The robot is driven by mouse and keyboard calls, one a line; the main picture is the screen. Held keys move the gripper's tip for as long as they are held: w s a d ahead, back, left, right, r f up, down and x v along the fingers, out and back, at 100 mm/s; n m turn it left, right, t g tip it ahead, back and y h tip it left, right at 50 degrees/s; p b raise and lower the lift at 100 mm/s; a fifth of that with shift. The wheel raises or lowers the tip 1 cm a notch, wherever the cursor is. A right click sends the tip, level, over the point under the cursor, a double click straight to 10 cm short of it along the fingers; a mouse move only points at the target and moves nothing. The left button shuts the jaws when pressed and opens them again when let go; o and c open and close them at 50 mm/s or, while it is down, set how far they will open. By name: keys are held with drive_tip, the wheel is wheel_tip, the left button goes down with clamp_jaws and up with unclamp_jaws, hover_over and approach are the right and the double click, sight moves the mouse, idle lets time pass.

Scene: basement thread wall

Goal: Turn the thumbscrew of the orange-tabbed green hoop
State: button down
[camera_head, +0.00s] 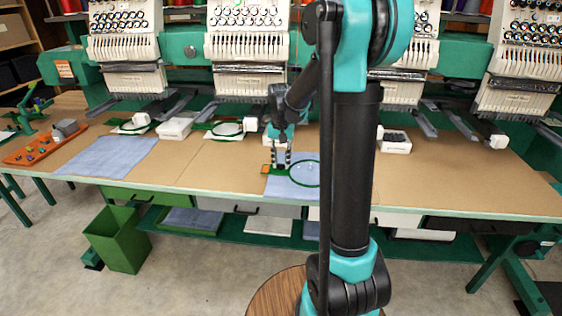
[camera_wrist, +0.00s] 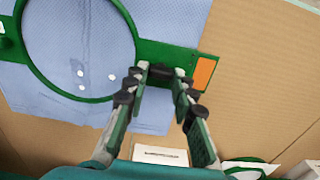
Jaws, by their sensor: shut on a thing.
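The orange-tabbed green hoop (camera_head: 304,173) lies on light blue cloth (camera_head: 285,188) near the table's front edge. The wrist view shows its ring (camera_wrist: 22,62) at the left, with a green bracket reaching right to an orange tab (camera_wrist: 203,73). A dark thumbscrew (camera_wrist: 160,71) sits on the bracket between ring and tab, partly hidden by the fingers. My gripper (camera_wrist: 161,80) is down over the bracket, its two fingertips shut on the thumbscrew from either side. In the head view my gripper (camera_head: 281,167) points straight down beside the ring, near the orange tab (camera_head: 266,169).
Other green hoops (camera_head: 228,129) lie further back by the embroidery machines (camera_head: 248,40). White boxes (camera_head: 175,128) (camera_head: 395,141) stand behind. An orange tray (camera_head: 45,144) is at far left; a green bin (camera_head: 117,238) stands on the floor. The table right of my arm is mostly clear.

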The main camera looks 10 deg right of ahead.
drive_tip(key=c, duration=1.2)
unclamp_jaws()
wheel_tip(320, 180, up, 12)
